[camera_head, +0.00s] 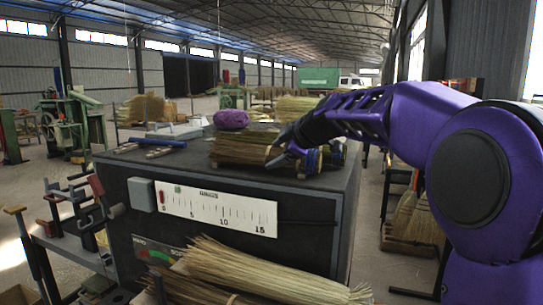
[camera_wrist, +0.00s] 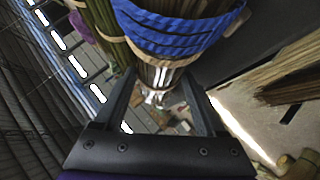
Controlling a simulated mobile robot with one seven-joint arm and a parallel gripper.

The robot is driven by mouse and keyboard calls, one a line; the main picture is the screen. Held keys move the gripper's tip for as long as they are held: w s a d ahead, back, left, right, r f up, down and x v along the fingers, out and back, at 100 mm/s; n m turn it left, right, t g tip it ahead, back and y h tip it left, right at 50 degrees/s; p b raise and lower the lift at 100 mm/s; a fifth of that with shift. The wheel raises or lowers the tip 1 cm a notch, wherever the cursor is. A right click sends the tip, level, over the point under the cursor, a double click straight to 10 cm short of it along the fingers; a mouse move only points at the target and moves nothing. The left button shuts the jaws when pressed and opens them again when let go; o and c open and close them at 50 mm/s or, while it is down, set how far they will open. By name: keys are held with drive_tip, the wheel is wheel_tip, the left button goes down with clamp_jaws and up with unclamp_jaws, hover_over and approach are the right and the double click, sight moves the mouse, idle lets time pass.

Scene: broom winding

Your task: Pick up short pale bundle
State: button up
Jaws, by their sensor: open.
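A short straw bundle (camera_head: 243,148) lies on the dark bench top (camera_head: 190,165), with its cut end toward my gripper (camera_head: 290,153). In the wrist view, my gripper (camera_wrist: 160,88) is open. A bundle with a blue wrap (camera_wrist: 180,35) fills the top of that view, and its paler lower end comes down between or just beyond the fingers; I cannot tell which. A greenish bundle (camera_wrist: 102,25) with a tie lies left of it. Which of these is the short pale bundle is not clear. My arm hides part of the bundles in the head view.
A purple ball (camera_head: 231,119) and a blue-handled tool (camera_head: 157,143) lie on the bench. Long pale straw bundles (camera_head: 255,268) lie lower in front, below a white scale (camera_head: 218,207). Loose straw (camera_wrist: 290,75) shows at right in the wrist view.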

drive_tip(key=shift+x, duration=1.1)
drive_tip(key=c, duration=1)
drive_tip(key=shift+r, duration=0.15)
drive_tip(key=shift+c, duration=0.2)
wheel_tip(320, 180, up, 10)
drive_tip(key=p, duration=0.2)
